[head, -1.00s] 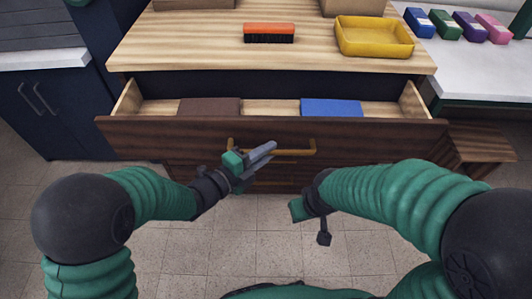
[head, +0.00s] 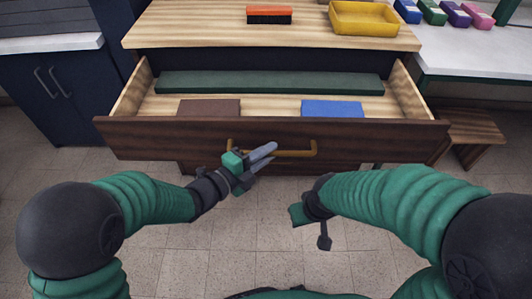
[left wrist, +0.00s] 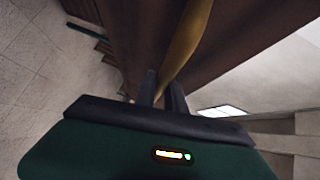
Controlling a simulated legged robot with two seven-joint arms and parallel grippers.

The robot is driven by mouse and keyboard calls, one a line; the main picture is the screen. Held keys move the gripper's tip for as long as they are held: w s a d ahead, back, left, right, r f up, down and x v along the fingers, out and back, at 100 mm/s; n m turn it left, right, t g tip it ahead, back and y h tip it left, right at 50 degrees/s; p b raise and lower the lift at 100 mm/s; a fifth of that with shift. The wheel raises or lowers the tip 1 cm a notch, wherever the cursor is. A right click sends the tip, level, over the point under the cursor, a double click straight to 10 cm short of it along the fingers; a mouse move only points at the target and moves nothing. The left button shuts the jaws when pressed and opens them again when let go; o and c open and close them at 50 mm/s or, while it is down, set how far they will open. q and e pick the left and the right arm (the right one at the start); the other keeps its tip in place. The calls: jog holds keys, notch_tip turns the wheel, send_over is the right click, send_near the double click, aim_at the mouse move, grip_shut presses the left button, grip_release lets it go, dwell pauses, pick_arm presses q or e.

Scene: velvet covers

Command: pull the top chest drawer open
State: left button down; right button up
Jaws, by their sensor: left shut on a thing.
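The top chest drawer (head: 360,137) is pulled well out of the wooden chest (head: 200,36). Its brass handle (head: 300,153) runs across the middle of the front. My left gripper (head: 268,154) is at the left part of the handle and shut on it; the left wrist view shows the handle (left wrist: 186,45) running down between the two fingers (left wrist: 162,92). Inside the drawer lie a brown block (head: 209,107), a blue block (head: 332,108) and a long dark green item (head: 270,83) at the back. My right gripper (head: 300,214) is apart from the drawer, low in front; its fingers are hard to make out.
Several coloured boxes (head: 434,12) stand on the white counter (head: 470,55) at right. A wooden stool-like piece (head: 472,128) is right of the drawer. The tiled floor (head: 235,250) in front is clear.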

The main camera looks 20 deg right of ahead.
pick_arm(q)
jog(key=shift+s+d+f, duration=0.2)
jog(key=shift+s, duration=0.05)
jog(key=c, duration=1.6)
grip_release()
jog(key=shift+c, duration=0.2)
jog(key=shift+o, duration=1)
jog(key=shift+w+d, duration=0.1)
jog(key=shift+o, duration=0.2)
jog(key=shift+w, duration=0.1)
jog(key=shift+a+r, duration=0.15)
jog(key=shift+a, duration=0.05)
jog(key=shift+a, duration=0.3)
jog(key=p+v, duration=0.3)
jog(key=v, duration=1.3)
jog(key=shift+s, duration=0.25)
jog(key=shift+d, duration=0.15)
